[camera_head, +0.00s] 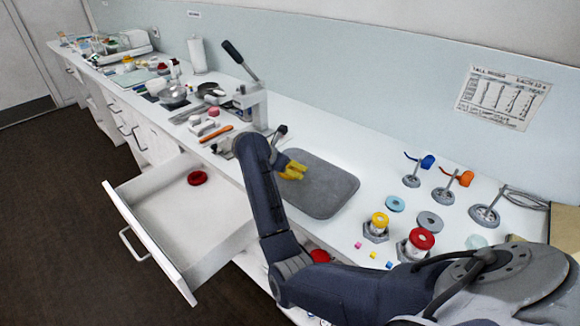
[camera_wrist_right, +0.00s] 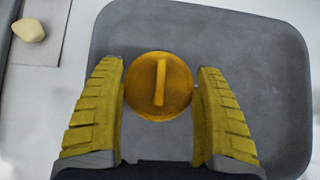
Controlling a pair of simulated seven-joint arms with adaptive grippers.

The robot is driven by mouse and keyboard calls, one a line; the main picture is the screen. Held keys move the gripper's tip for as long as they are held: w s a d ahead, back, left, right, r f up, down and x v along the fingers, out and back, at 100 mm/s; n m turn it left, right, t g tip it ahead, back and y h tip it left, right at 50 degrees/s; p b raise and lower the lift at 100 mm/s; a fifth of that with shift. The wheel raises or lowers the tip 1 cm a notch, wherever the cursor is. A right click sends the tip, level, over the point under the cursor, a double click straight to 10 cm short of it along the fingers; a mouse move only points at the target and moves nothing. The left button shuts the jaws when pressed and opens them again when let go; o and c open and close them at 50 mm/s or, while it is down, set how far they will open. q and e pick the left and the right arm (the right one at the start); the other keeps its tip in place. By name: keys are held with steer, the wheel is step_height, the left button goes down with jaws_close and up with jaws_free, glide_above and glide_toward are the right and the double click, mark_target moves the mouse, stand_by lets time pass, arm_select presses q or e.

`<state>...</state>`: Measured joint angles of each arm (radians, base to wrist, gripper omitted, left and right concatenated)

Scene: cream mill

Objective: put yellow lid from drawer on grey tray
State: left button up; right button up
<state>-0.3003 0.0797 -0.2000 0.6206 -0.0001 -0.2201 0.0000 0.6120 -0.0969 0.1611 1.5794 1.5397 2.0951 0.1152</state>
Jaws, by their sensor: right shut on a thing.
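My right gripper (camera_head: 292,170) is over the left part of the grey tray (camera_head: 325,195) on the counter. In the right wrist view its yellow ribbed fingers are shut on the round yellow lid (camera_wrist_right: 158,87), which has a raised bar handle facing the camera. The grey tray (camera_wrist_right: 265,60) fills the background behind the lid. I cannot tell the gap between lid and tray. In the head view the lid is not clearly told apart from the yellow fingers. My left gripper is not in view.
The white drawer (camera_head: 170,215) is pulled open and holds a red lid (camera_head: 197,178). Right of the tray stand a yellow-topped jar (camera_head: 379,221), a red-topped jar (camera_head: 421,240) and several metal stands. A press with a long lever (camera_head: 250,103) stands left of the tray.

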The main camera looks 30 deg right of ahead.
steer(key=shift+f, duration=0.1)
steer(key=o, duration=0.8)
steer(key=shift+o, duration=0.2)
steer(key=shift+v, duration=3.85)
